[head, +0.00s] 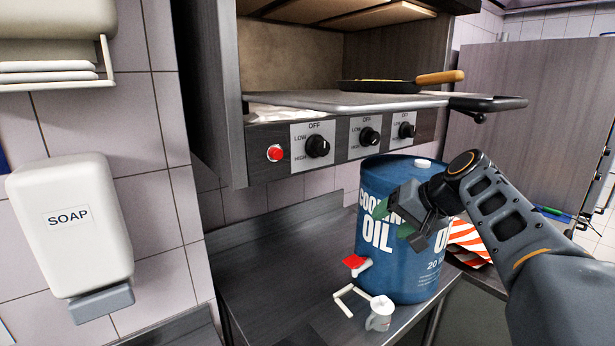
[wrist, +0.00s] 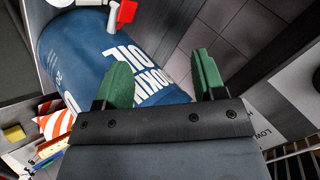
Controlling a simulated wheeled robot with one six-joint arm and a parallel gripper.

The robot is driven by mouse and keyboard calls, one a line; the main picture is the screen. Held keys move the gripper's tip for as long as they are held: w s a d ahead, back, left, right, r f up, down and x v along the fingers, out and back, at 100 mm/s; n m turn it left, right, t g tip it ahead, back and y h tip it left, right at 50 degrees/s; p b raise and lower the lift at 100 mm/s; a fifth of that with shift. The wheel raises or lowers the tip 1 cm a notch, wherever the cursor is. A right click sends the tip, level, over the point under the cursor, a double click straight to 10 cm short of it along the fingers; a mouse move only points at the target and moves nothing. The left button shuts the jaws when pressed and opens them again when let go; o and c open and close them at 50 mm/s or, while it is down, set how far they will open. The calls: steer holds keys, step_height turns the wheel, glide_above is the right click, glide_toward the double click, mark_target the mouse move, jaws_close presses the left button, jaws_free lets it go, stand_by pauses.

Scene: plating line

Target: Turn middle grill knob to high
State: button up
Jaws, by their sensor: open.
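Three black knobs sit in a row on the grill's front panel in the head view. The middle knob (head: 369,136) is on a white plate marked OFF, LOW and HIGH; its exact pointer setting is too small to tell. The left knob (head: 317,146) and right knob (head: 405,130) flank it. My gripper (head: 392,217) is below and in front of the knobs, before a blue oil drum. In the wrist view its green fingers (wrist: 163,80) are apart with nothing between them. A white plate reading LOW (wrist: 264,128) shows at that view's right edge.
The blue cooking oil drum (head: 385,270) stands on the counter (head: 265,275) close behind my gripper. A red button (head: 275,153) is left of the knobs. A pan (head: 385,86) rests on the grill above.

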steer(key=s+a+f+n+g+h, duration=0.1)
steer(key=s+f+h, duration=0.5)
steer(key=s+f, duration=1.1)
step_height(320, 180, down, 3)
steer(key=shift+s+r+n+g, duration=0.15)
steer(key=shift+s+n+g, duration=0.1)
steer(key=shift+n+g, duration=0.5)
